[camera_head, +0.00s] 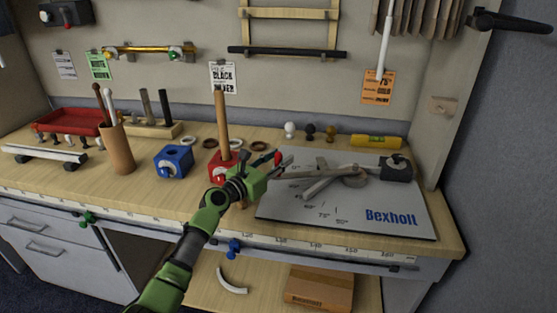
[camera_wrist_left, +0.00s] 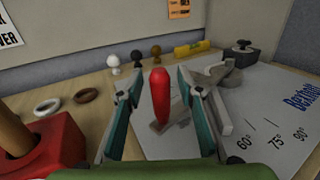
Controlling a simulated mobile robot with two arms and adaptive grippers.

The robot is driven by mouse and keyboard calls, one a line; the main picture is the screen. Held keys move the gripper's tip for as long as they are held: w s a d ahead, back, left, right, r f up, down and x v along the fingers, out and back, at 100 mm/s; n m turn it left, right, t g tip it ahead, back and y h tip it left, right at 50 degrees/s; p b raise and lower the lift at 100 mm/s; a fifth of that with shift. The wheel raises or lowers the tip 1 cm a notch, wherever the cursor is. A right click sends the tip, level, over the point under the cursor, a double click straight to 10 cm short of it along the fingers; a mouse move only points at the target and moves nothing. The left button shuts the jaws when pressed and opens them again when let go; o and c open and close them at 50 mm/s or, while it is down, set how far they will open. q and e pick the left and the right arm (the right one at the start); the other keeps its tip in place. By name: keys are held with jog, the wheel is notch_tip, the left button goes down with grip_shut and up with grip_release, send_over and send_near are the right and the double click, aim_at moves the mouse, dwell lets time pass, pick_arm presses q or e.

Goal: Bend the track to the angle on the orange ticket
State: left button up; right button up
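The orange ticket (camera_head: 377,87) hangs on the back wall at right; its small print appears to include 75. A grey board (camera_head: 345,218) marked Bexholt carries an angle scale with 60, 75 and 90 in the left wrist view (camera_wrist_left: 268,128). Grey bars (camera_head: 322,186) lie on the board by a dark clamp block (camera_head: 396,168); I cannot tell which is the track. A red handle (camera_wrist_left: 160,95) rises above the board. My left gripper (camera_head: 268,168) is open, its fingers (camera_wrist_left: 160,100) either side of the handle with gaps. My right gripper is out of view.
A red block (camera_head: 222,167) with a wooden post stands just left of my gripper, a blue block (camera_head: 173,161) farther left. Small knobs (camera_head: 310,131) and a yellow level (camera_head: 376,141) line the back. The board's front right is clear.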

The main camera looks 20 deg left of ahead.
pick_arm(q)
grip_shut()
